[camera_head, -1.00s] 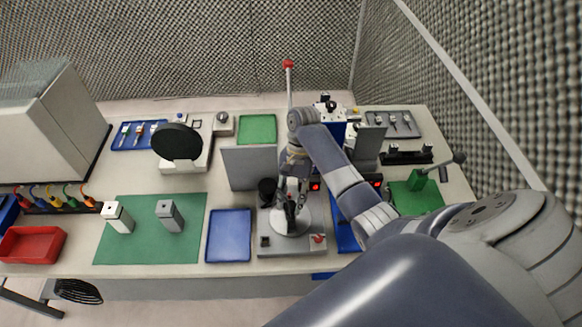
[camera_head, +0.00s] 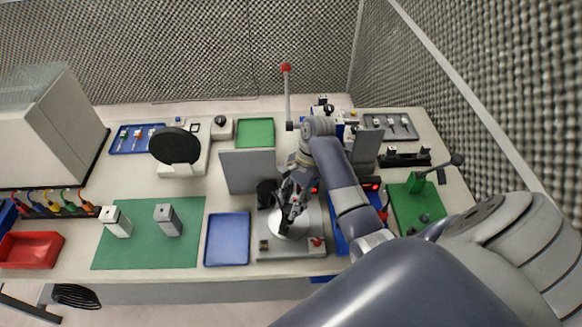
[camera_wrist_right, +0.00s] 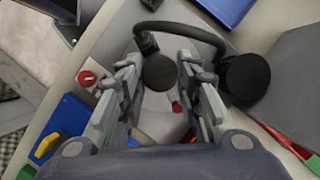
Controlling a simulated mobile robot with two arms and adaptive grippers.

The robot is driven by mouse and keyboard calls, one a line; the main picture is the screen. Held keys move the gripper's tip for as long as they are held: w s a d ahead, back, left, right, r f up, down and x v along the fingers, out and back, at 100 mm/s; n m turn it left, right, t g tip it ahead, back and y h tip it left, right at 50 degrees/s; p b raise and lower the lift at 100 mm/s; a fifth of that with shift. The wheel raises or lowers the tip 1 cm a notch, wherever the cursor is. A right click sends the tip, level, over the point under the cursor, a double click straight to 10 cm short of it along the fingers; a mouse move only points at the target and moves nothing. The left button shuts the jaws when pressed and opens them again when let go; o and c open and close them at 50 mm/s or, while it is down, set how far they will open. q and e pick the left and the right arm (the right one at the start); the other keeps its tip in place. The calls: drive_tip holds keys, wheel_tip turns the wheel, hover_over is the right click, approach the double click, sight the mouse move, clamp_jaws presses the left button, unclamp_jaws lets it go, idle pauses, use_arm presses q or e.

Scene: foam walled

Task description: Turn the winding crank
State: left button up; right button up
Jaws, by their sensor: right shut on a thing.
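The winding unit (camera_head: 264,249) is a grey base with a pale round disc (camera_head: 274,229) on top, at the front middle of the table. My right gripper (camera_head: 286,218) reaches down over the disc and hides most of the crank in the head view. In the right wrist view, my right gripper (camera_wrist_right: 158,66) has its two fingers on either side of a round black knob (camera_wrist_right: 160,74), and it is shut on this crank knob. The pale disc (camera_wrist_right: 158,122) shows below the knob. My left gripper is not in view.
A grey upright panel (camera_head: 248,172) stands behind the unit and a blue tray (camera_head: 228,240) lies to its left. A black cylinder (camera_wrist_right: 245,77) with a curved dark cable is close beside the gripper. A tall red-tipped rod (camera_head: 287,95) stands behind.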

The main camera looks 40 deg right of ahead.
drive_tip(key=shift+m, duration=0.4)
idle(0.4)
drive_tip(key=o, duration=1)
drive_tip(key=shift+o, duration=0.2)
drive_tip(key=shift+a, duration=0.1)
drive_tip(key=shift+r, duration=0.15)
drive_tip(key=v, duration=1.1)
drive_tip(key=shift+r, duration=0.35)
drive_tip(key=shift+s, duration=0.15)
